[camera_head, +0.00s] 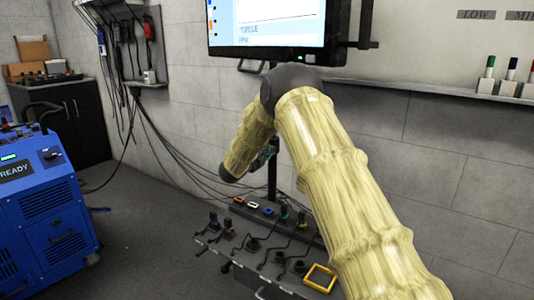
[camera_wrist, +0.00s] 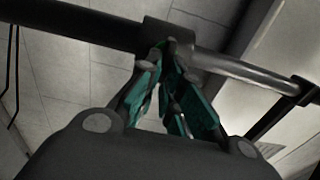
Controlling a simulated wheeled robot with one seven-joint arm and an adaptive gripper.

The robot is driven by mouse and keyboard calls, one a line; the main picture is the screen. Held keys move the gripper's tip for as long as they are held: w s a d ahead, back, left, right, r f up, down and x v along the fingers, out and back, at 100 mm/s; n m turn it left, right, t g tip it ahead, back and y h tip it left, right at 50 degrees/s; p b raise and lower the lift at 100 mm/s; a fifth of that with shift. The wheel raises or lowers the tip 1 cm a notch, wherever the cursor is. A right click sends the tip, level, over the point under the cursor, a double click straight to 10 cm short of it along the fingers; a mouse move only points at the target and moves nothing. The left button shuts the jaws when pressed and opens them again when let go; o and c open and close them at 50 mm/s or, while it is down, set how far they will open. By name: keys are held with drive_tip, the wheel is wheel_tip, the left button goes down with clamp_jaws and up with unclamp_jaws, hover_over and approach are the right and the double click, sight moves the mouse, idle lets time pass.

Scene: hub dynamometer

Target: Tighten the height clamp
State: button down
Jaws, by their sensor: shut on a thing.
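The height clamp is a dark collar (camera_wrist: 168,33) on a post, where a thick black tube (camera_wrist: 70,22) meets a thinner silver tube (camera_wrist: 235,68) in the wrist view. My gripper (camera_wrist: 172,55) has teal finger pads and is at the collar, its fingertips closed in on a small part there. That part, likely the clamp's knob, is mostly hidden between the fingers. In the head view my gripper (camera_head: 267,152) reaches the post below the screen, partly behind my arm. The collar is hidden in that view.
A screen (camera_head: 270,22) hangs above. A bench (camera_head: 250,245) below holds several dark fixtures and a yellow square frame (camera_head: 320,278). A blue machine (camera_head: 45,205) stands at left. A wall shelf (camera_head: 440,90) with markers is at right. Cables hang at the wall.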

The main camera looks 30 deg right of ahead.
drive_tip(key=shift+d+r, duration=0.15)
drive_tip(key=shift+r, duration=0.1)
drive_tip(key=c, duration=1.6)
unclamp_jaws()
drive_tip(key=shift+f, duration=0.2)
drive_tip(key=v, duration=1.2)
